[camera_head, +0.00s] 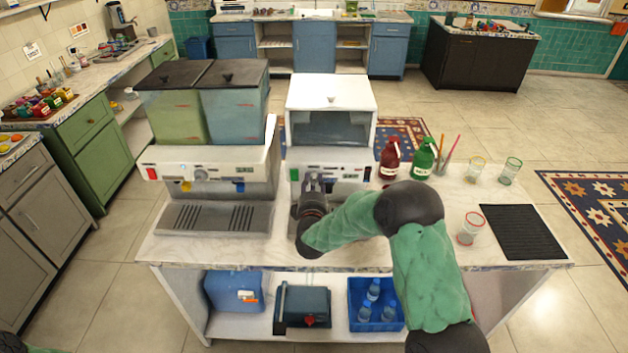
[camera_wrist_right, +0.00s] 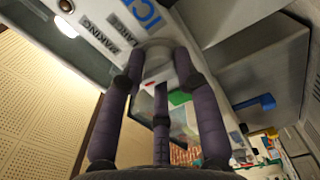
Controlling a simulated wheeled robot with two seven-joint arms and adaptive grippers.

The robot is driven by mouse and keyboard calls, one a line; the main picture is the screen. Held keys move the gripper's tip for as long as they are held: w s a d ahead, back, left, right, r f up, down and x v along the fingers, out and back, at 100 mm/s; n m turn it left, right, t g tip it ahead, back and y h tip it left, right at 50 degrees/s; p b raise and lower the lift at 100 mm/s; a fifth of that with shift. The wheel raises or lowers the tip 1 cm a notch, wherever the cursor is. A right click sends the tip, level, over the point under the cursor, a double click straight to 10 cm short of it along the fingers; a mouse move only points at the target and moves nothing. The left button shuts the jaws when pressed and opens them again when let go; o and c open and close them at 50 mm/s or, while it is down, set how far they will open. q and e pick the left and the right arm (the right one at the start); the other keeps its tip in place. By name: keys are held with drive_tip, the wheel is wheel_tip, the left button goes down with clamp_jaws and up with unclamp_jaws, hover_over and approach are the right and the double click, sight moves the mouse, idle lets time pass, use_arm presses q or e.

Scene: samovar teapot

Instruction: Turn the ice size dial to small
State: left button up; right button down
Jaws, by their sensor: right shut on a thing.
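The ice machine (camera_head: 331,110) is a white box with a dark window, standing on the counter. My right gripper (camera_head: 313,184) is at its front panel. In the right wrist view, the purple fingers of that gripper (camera_wrist_right: 158,70) are closed around a pale grey round dial (camera_wrist_right: 157,50). No "small" label can be read. My left gripper is out of view.
A drink dispenser (camera_head: 205,172) with two tanks stands left of the ice machine. Red (camera_head: 390,158) and green (camera_head: 423,159) bottles stand close on its right. Glasses (camera_head: 471,229) and a black mat (camera_head: 521,232) are on the right of the counter (camera_head: 440,245).

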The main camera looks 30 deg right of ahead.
drive_tip(key=shift+w+a+r+n, duration=0.1)
drive_tip(key=shift+a+r+n, duration=0.05)
drive_tip(key=shift+n, duration=0.35)
drive_tip(key=c, duration=1.3)
unclamp_jaws()
drive_tip(key=o, duration=0.4)
drive_tip(key=shift+w+a, duration=0.15)
drive_tip(key=v, duration=1.2)
drive_tip(key=shift+d, duration=0.2)
